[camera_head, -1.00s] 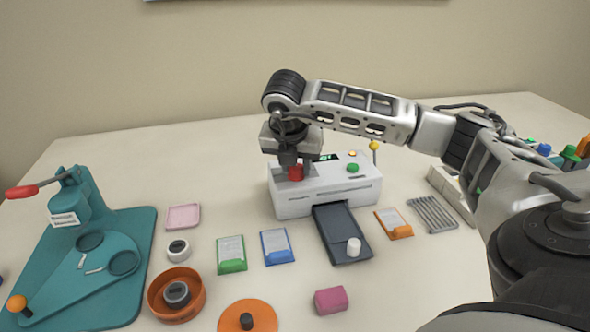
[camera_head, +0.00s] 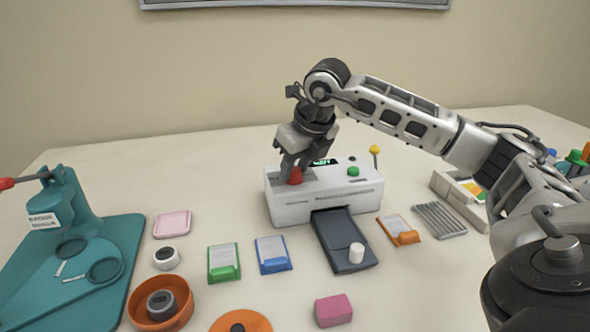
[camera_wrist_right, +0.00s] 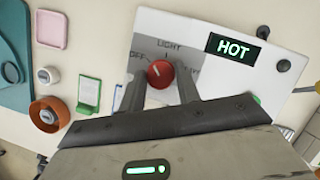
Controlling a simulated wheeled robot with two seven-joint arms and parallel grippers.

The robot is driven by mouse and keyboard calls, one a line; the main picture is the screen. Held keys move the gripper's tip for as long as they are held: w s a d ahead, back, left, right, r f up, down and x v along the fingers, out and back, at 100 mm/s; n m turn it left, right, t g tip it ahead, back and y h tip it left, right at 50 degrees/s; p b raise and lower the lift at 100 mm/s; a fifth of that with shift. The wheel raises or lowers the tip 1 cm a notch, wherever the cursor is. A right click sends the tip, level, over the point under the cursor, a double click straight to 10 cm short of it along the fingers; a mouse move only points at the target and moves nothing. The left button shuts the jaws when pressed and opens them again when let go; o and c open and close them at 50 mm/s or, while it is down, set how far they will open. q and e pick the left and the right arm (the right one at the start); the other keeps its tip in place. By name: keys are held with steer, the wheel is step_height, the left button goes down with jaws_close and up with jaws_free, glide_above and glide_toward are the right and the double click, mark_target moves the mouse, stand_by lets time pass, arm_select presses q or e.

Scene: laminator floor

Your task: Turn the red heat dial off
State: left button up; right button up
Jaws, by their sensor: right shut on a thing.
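The red heat dial (camera_head: 295,178) is on the top left of the white laminator (camera_head: 325,196). My right gripper (camera_head: 293,167) is tilted over the dial and shut on it. In the right wrist view the dial (camera_wrist_right: 160,73) sits between the two fingers of the gripper (camera_wrist_right: 161,88). An OFF label shows to its left and a LIGHT label above it; the label on its right is unclear. The dial's exact pointing is hard to tell. The laminator's display (camera_wrist_right: 236,49) reads HOT in green. My left gripper is not in view.
A green button (camera_head: 353,171) and a yellow-tipped lever (camera_head: 375,150) are on the laminator's right side. A dark tray (camera_head: 338,229) with a white knob extends in front. A teal press (camera_head: 65,240) stands at left. Cards and an orange bowl (camera_head: 160,318) lie in front.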

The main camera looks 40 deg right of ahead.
steer(key=shift+d+n+y, duration=0.1)
steer(key=shift+n+y, duration=0.6)
steer(key=shift+n, duration=1)
steer(key=o, duration=1)
steer(key=shift+c, duration=0.2)
steer(key=p+v, duration=0.2)
steer(key=v, duration=1.4)
steer(key=shift+w, duration=0.2)
steer(key=shift+d, duration=0.1)
